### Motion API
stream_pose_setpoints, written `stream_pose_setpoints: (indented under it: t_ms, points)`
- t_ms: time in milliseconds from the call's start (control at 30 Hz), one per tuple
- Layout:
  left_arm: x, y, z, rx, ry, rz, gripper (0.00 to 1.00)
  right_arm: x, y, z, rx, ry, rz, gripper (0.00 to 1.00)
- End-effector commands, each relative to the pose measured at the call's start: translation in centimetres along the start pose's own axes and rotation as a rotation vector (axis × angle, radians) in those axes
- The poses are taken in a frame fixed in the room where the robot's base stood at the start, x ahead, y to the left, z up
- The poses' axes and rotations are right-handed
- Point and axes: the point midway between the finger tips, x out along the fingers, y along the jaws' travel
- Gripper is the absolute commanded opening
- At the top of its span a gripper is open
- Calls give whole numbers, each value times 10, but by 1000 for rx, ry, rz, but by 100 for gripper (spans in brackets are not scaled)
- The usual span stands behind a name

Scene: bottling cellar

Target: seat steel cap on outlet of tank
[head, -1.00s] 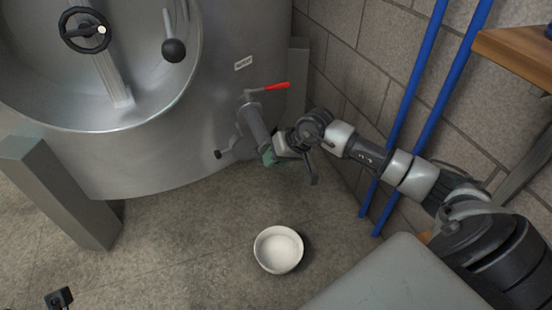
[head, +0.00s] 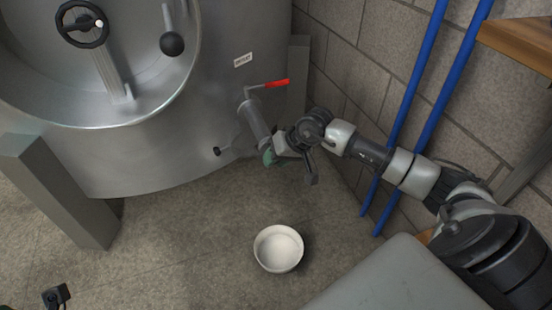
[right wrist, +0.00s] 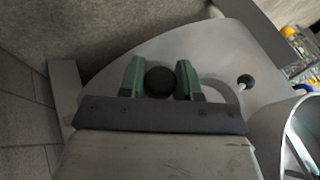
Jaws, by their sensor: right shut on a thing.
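The steel tank (head: 150,165) fills the left of the head view. Its outlet (head: 256,122) slopes down to the right, below a red lever. My right gripper (head: 270,157) is at the lower end of this outlet. In the right wrist view the gripper's green fingers (right wrist: 160,80) are shut on a dark round thing (right wrist: 160,81), which I take to be the steel cap. The fingers and wrist hide the cap in the head view. I cannot tell whether it touches the outlet. My left gripper is not in view.
A white bowl (head: 279,248) stands on the floor, below and right of the outlet. Blue pipes (head: 424,125) run along the block wall at right. A small black-tipped fitting (head: 218,151) sticks out of the tank left of the gripper. A tank leg (head: 62,195) stands at left.

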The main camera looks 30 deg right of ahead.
Motion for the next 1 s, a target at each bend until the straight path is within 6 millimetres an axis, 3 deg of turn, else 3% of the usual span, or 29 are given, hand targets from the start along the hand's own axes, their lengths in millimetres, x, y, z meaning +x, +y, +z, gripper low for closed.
stream_pose_setpoints:
  t_ms: [233,267,433,767,1000]
  points:
    - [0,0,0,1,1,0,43,0,0,0,-1,1,-1,6]
    - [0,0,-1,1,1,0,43,0,0,0,-1,1,-1,38]
    - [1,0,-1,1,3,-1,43,0,0,0,-1,1,-1,63]
    - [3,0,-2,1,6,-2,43,-4,0,0,0,0,1,63]
    - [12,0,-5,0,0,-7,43,-46,0,-1,-3,1,5,63]
